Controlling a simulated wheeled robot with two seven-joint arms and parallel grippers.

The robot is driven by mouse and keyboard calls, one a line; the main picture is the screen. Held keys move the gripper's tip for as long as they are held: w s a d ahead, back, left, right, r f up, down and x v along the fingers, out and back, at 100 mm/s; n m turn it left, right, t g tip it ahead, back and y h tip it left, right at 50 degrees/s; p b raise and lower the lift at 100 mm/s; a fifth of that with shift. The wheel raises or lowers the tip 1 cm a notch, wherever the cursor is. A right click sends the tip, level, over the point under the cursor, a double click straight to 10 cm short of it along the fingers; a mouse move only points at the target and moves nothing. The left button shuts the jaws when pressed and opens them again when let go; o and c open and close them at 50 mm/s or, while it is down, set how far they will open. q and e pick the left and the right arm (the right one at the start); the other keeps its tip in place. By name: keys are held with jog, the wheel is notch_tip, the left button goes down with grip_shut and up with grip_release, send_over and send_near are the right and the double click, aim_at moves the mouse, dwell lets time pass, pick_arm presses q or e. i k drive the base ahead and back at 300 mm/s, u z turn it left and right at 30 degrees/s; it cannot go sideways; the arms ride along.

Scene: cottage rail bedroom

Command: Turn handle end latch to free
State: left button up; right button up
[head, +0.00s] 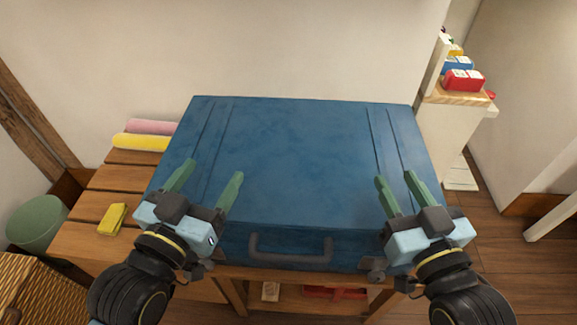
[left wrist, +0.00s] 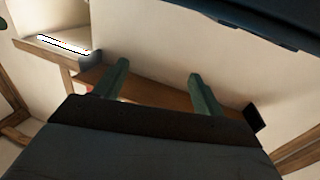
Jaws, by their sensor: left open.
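A closed blue suitcase (head: 290,160) lies flat on a slatted wooden bench. Its dark handle (head: 290,257) is on the front face. A small dark fitting, possibly a latch, (head: 376,273) shows at the front right beside my right wrist; its setting is too small to tell. The front left corner is partly hidden by my left wrist. My left gripper (head: 211,172) is open and empty above the suitcase's left part; its fingers also show apart in the left wrist view (left wrist: 158,75). My right gripper (head: 396,180) is open and empty above the right part.
A yellow block (head: 112,219) and rolled pink and yellow cloths (head: 143,141) lie on the bench (head: 85,238) at left. A green bin (head: 37,222) and wicker basket (head: 35,290) stand further left. A shelf with a red box (head: 464,80) is at right.

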aim_at(376, 276)
jog(key=u, duration=0.1)
jog(key=k, duration=0.75)
jog(key=z, duration=0.65)
jog(key=i, duration=0.45)
jog(key=z, duration=0.2)
jog(key=k, duration=0.9)
jog(key=u, duration=1.2)
